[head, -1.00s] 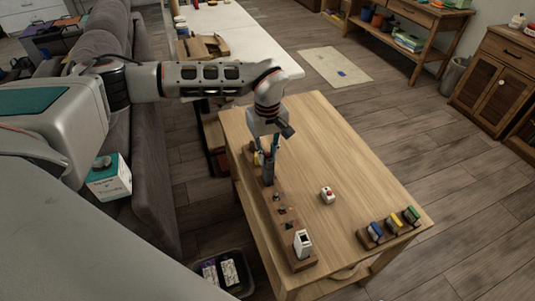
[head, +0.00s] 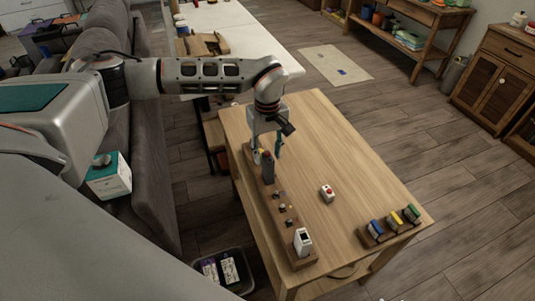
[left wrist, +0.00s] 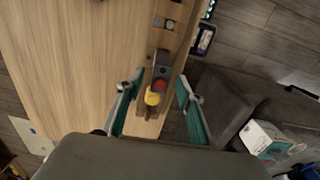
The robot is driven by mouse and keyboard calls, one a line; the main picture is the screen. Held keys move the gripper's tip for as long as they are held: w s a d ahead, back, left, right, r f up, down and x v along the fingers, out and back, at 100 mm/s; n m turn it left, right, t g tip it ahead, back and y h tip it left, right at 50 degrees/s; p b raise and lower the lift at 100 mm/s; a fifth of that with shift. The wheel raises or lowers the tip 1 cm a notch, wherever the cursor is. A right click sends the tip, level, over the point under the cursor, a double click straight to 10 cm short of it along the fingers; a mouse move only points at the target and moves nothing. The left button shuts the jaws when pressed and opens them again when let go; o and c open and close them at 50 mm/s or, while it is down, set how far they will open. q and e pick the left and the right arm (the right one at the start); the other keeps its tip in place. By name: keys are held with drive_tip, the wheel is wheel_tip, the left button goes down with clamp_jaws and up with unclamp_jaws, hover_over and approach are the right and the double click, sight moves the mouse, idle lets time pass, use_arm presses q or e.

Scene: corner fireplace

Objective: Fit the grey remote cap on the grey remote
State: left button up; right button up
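The grey remote (head: 268,172) stands upright in a long wooden rack (head: 254,193) along the left side of the table. Its top end shows red; in the left wrist view the grey remote (left wrist: 161,68) is seen from above, with a red spot at its end. I cannot tell whether the grey cap is this end piece or where the seam lies. My left gripper (head: 267,153) is open around the top of the remote, a finger on each side; in the left wrist view a gap shows beside both fingers (left wrist: 158,104). My right gripper is not in view.
A yellow piece (left wrist: 152,98) is beside the remote's red end. A white remote (head: 303,242) stands at the rack's near end. A white block with red (head: 327,194) lies mid-table. A small rack (head: 391,232) holds blue, yellow and green pieces. The table's right half is mostly clear.

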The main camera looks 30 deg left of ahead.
use_arm(q)
wheel_tip(320, 180, up, 11)
drive_tip(key=shift+r, duration=0.15)
